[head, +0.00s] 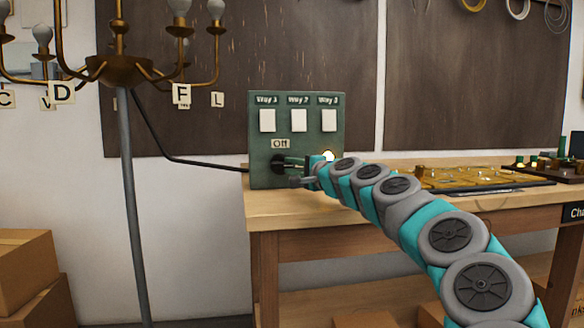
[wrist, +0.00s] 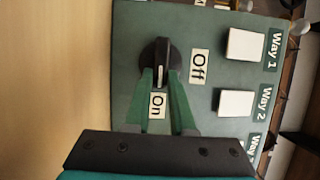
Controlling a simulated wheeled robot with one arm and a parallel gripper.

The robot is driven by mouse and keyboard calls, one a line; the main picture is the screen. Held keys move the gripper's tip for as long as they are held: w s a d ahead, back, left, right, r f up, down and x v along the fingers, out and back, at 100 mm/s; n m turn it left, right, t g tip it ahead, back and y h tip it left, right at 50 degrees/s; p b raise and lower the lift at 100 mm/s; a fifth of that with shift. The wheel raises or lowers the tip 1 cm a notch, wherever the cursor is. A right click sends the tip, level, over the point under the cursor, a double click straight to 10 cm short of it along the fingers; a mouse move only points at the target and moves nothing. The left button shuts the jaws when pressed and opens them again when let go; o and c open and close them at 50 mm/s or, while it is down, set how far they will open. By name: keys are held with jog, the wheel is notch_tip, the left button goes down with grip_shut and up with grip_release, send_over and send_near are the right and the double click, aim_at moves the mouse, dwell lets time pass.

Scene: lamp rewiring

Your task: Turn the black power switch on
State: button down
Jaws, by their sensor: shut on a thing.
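The black power switch (wrist: 158,55) is a round knob with a raised bar on the green control panel (head: 258,110). In the wrist view, the "Off" label (wrist: 199,67) is to the right of the knob and the "On" label (wrist: 157,106) is below it. The bar's white mark is at the end facing "On". My gripper (wrist: 163,80) is shut on the bar, with one green finger on each side. In the head view, my gripper (head: 293,164) reaches the switch from the right and partly hides it.
White switches Way 1 (head: 267,120), Way 2 (head: 299,120) and Way 3 (head: 329,120) line the panel's top. A small light (head: 328,156) glows near my wrist. A chandelier (head: 122,70) stands left, its black cable (head: 205,164) running to the panel. Boards (head: 465,178) lie on the workbench.

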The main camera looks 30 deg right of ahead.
jog(key=c, duration=0.8)
grip_release()
jog(key=shift+o, duration=0.2)
jog(key=s, duration=0.5)
jog(key=s+d, duration=0.1)
jog(key=s, duration=0.1)
jog(key=shift+s, duration=0.4)
jog(key=shift+f, duration=0.1)
